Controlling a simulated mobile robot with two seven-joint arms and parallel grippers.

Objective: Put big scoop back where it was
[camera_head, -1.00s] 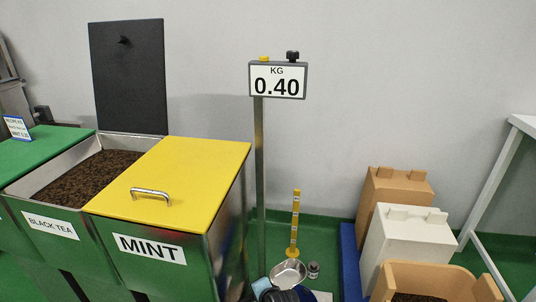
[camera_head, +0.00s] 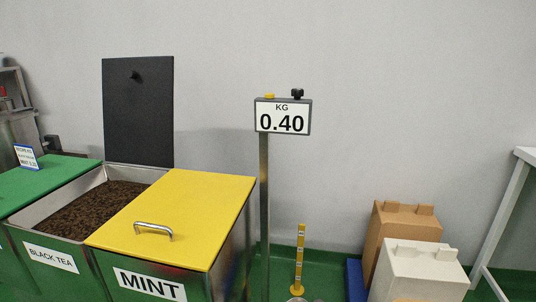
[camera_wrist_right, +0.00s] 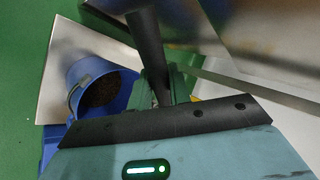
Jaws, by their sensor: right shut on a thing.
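In the right wrist view my right gripper (camera_wrist_right: 165,88), with green fingers, is shut on a dark rod-like handle (camera_wrist_right: 147,40). I take this for the big scoop's handle; its pan cannot be made out clearly. In the head view a yellow upright post (camera_head: 300,258) with small marks stands on the floor right of the scale pole, with a bit of silver metal at its foot, cut by the frame's lower edge. Neither gripper shows in the head view now.
A blue bucket (camera_wrist_right: 82,75) with dark tea stands on a metal plate (camera_wrist_right: 57,60). The black tea bin (camera_head: 96,208) is open; the yellow mint lid (camera_head: 185,215) is closed. A display (camera_head: 283,117) reads 0.40 KG. Brown (camera_head: 405,222) and white boxes (camera_head: 420,270) stand right.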

